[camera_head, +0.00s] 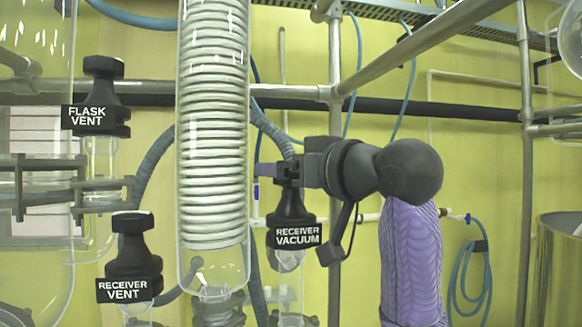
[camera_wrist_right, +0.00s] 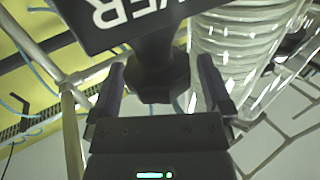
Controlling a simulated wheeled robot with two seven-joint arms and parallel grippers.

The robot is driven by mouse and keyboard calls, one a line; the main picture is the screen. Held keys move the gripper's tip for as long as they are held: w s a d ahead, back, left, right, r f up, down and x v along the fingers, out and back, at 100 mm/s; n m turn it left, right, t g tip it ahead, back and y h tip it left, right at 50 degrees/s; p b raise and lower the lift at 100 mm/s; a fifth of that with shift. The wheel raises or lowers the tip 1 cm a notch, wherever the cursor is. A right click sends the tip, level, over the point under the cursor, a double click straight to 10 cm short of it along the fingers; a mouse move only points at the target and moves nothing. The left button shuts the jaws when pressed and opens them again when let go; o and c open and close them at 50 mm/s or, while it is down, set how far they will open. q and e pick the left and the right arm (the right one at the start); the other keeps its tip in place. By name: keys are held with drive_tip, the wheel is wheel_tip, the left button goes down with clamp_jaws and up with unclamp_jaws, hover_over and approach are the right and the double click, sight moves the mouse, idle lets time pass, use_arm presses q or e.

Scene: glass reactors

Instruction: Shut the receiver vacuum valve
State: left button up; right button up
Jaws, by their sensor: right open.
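The receiver vacuum valve (camera_head: 291,208) is a black knob with a black "RECEIVER VACUUM" label (camera_head: 297,236), right of the glass coil column. My right gripper (camera_head: 277,171) comes in from the right at the top of this knob. In the right wrist view the valve's dark body (camera_wrist_right: 158,75) lies between the two fingers of my right gripper (camera_wrist_right: 160,85), which are open with gaps on both sides. Part of the label (camera_wrist_right: 120,15) shows at the top there. Whether a finger touches the knob, I cannot tell. My left gripper is out of view.
The tall glass coil column (camera_head: 213,130) stands close left of the valve. The flask vent valve (camera_head: 104,95) and receiver vent valve (camera_head: 133,255) are further left. A metal post (camera_head: 335,110) and a grey hose (camera_head: 272,132) run behind my right gripper.

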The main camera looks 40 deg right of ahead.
drive_tip(key=c, duration=1.2)
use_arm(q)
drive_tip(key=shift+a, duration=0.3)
use_arm(e)
drive_tip(key=shift+o, duration=0.2)
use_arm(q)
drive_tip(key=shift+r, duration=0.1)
